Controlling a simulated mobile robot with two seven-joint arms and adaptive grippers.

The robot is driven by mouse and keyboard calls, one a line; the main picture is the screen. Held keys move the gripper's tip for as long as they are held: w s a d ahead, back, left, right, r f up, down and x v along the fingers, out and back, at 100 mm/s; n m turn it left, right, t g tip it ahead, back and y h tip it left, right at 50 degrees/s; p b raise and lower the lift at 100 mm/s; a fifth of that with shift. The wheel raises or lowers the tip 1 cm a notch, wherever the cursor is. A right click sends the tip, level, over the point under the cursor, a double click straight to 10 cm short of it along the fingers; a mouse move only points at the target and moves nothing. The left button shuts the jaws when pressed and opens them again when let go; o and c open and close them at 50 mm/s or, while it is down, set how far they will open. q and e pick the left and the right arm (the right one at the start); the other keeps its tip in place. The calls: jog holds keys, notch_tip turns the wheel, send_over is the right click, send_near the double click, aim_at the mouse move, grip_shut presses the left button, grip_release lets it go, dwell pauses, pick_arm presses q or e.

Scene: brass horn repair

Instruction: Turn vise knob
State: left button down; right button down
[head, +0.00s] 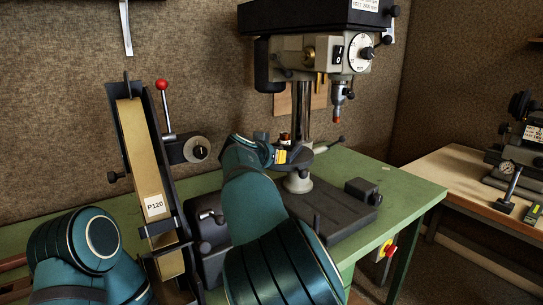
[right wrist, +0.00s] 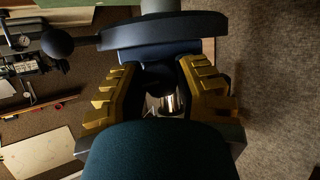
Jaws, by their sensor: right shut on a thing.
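My right arm reaches across the middle of the head view to the drill press. Its gripper (head: 284,155), with yellow fingers, is at the press column, mostly hidden by my own wrist. In the right wrist view my right gripper (right wrist: 161,92) has its yellow fingers on both sides of a dark rounded part, which looks like the vise knob (right wrist: 160,76), and is shut on it. A shiny metal piece shows just below the knob. The vise body cannot be clearly made out. My left arm shows at the lower left of the head view; its gripper is out of frame.
The drill press (head: 315,50) stands on a green bench (head: 408,180). A belt sander (head: 140,150) marked P120 stands left of my right arm. A dark block (head: 362,190) is on the press base. Another bench (head: 450,165) with tools is at right.

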jog(key=n+h+p, duration=0.1)
jog(key=n+p, duration=0.1)
jog(key=shift+n+g+h, duration=0.3)
jog(key=shift+n+h+p, duration=0.6)
jog(key=shift+n+h, duration=0.1)
jog(key=shift+n, duration=0.1)
jog(key=c, duration=0.6)
grip_release()
jog(key=shift+f, duration=0.1)
jog(key=v, duration=1.2)
